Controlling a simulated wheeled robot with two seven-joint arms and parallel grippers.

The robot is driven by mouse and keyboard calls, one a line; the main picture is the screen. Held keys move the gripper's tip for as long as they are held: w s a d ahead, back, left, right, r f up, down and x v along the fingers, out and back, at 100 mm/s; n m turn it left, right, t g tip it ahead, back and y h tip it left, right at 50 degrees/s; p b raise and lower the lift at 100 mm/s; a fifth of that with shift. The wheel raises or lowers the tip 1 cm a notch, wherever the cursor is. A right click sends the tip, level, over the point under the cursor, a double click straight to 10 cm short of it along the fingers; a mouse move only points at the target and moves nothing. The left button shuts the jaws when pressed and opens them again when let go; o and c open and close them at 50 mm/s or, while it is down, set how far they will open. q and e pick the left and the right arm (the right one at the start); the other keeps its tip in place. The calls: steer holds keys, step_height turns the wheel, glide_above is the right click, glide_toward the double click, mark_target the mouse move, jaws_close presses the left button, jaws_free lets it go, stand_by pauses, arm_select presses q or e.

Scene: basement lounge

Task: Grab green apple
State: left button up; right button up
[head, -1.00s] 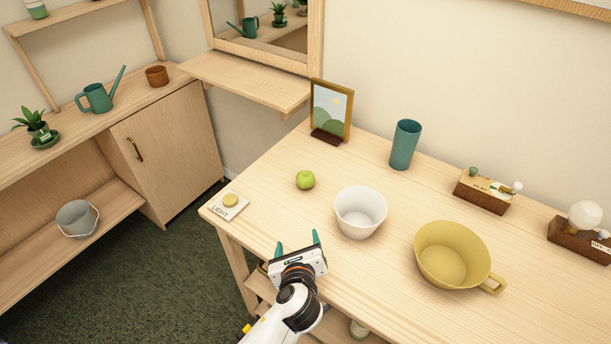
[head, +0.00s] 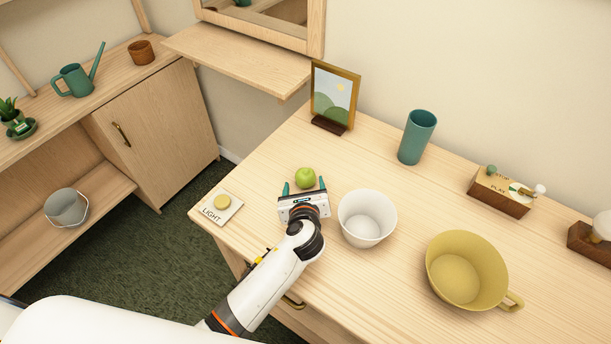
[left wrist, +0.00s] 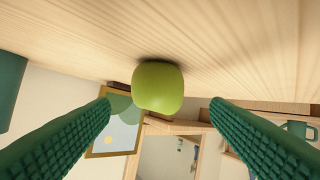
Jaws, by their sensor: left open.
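The green apple (head: 305,178) sits on the light wooden table, left of the white bowl. My left gripper (head: 304,186) is open, its two teal fingers pointing at the apple from the near side. In the head view the fingertips are on either side of the apple's near edge. In the left wrist view the apple (left wrist: 158,86) lies between and just beyond the open fingers, with no finger seen touching it. My right gripper is not in view.
A white bowl (head: 367,217) stands close to the right of my left gripper. A yellow cup (head: 466,270) is farther right. A picture frame (head: 334,97) and a teal tumbler (head: 417,137) stand behind. A light switch plate (head: 221,208) lies at the table's left edge.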

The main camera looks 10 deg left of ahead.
mark_target(305, 181)
arm_select(q)
steer(key=shift+w+a+f, duration=0.15)
steer(key=shift+w+f, duration=0.15)
steer(key=shift+w, duration=0.35)
steer(key=shift+x, duration=2.3)
steer(key=shift+f, duration=0.1)
steer(key=shift+c, duration=0.5)
steer(key=c, duration=1)
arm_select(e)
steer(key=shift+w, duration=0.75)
